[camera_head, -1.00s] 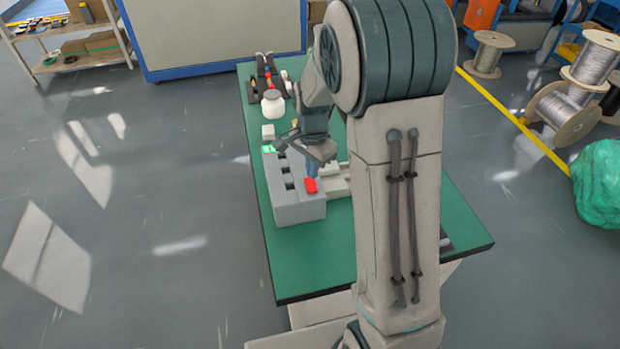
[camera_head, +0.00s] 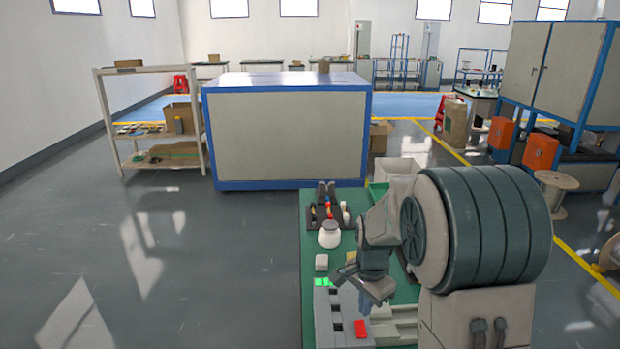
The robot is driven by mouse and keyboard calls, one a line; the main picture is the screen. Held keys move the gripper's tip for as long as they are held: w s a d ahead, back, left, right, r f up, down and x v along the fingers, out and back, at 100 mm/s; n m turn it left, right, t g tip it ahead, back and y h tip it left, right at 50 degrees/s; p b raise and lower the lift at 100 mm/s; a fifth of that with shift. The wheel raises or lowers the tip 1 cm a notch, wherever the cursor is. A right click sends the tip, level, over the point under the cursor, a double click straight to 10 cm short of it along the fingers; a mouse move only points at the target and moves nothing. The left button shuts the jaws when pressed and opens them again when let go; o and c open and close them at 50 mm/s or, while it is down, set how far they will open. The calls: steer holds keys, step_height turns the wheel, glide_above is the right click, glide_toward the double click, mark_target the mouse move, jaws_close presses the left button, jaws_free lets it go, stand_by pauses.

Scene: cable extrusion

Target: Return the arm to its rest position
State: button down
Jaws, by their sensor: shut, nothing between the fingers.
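My arm stands at the right of the head view, bent over the green table (camera_head: 308,245), and hides much of it. My gripper (camera_head: 366,303) points down above the grey slotted block (camera_head: 326,322). It is shut and holds nothing; its fingertips are small and partly hidden. A red piece (camera_head: 360,328) lies on the block just below the gripper. A lit green piece (camera_head: 323,282) is at the block's far end.
A white jar (camera_head: 329,236) and a small white cube (camera_head: 321,262) stand beyond the block. A black rack (camera_head: 327,208) is farther back. A large blue-edged cabinet (camera_head: 287,140) stands behind the table. The floor at left is clear.

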steer(key=s+r+n+t, duration=0.1)
steer(key=s+r+n, duration=0.4)
steer(key=s, duration=0.5)
steer(key=s+r+n+t, duration=0.2)
steer(key=s+r+n, duration=0.4)
steer(key=s, duration=0.4)
steer(key=shift+s, duration=0.4)
steer(key=shift+r, duration=0.1)
